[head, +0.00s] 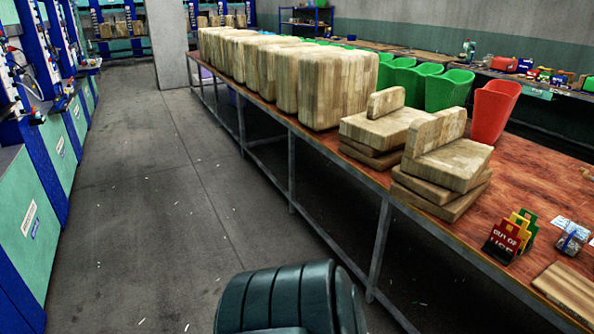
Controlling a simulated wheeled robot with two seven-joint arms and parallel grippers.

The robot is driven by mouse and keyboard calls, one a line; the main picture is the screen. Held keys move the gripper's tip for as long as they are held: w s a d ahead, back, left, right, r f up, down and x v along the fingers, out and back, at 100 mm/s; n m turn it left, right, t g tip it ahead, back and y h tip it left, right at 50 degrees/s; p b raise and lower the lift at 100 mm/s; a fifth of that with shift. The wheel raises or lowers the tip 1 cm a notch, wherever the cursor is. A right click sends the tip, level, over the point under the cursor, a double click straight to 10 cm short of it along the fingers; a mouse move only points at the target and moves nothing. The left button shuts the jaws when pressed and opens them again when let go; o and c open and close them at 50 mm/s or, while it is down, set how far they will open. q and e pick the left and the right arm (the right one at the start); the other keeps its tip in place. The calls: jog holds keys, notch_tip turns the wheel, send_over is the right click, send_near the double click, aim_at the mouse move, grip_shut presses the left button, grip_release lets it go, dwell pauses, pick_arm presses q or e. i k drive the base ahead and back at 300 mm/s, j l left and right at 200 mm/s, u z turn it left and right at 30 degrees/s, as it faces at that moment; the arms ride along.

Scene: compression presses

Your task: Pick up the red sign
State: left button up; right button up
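The red sign (508,234) stands near the front edge of the long wooden table (532,180), at the lower right of the head view. It has pale lettering that reads like "OUT OF USE". It stands in front of a yellow sign (521,222) and a green sign (531,226), which it partly hides. A dark base or holder (499,253) is at its lower end. Neither of my grippers is in the view, so their state and distance from the sign are not shown.
Stacked wooden blocks (440,165) stand on the table left of the signs. A red bin (494,111) and green bins (449,90) stand behind. A wooden board (570,288) lies right of the signs. A dark green padded seat (288,300) is at the bottom. Floor at left is clear.

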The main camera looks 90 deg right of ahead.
aim_at(510, 241)
jog(key=z, duration=4.15)
